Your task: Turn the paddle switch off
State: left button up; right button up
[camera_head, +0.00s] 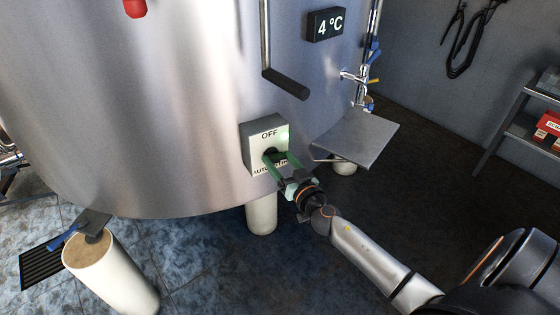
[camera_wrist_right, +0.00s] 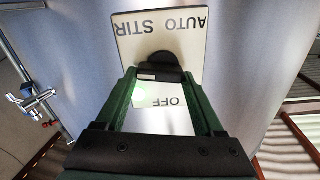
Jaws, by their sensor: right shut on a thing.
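The paddle switch is a pale box (camera_head: 256,132) on the front of the steel tank, marked OFF above and AUTO STIR below. Its black paddle (camera_wrist_right: 160,70) sticks out of the plate, and a green glow shows beside the word OFF. My right gripper (camera_head: 273,160) reaches it from the lower right, its green fingers shut on the paddle. In the right wrist view the plate appears upside down, with the paddle between the fingertips (camera_wrist_right: 158,73). The fingers partly hide the paddle and the AUTO STIR lettering in the head view. My left gripper is not in view.
A black-handled lever (camera_head: 286,84) hangs above the switch, near a 4 °C display (camera_head: 328,24). A grey plate (camera_head: 357,138) juts out to the right, below metal valves (camera_head: 360,78). A pale post (camera_head: 110,270) stands at lower left. Shelving (camera_head: 520,110) is at far right.

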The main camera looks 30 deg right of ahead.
jog(key=c, duration=0.8)
jog(key=shift+n, duration=0.3)
jog(key=n, duration=0.4)
jog(key=shift+a, duration=0.15)
jog(key=n, duration=0.5)
jog(key=shift+a+n, duration=0.15)
jog(key=shift+n, duration=0.25)
jog(key=n, duration=0.4)
jog(key=shift+a+n+b, duration=0.1)
jog(key=shift+n+b, duration=0.2)
jog(key=shift+a+f+n, duration=0.1)
jog(key=shift+n, duration=2.4)
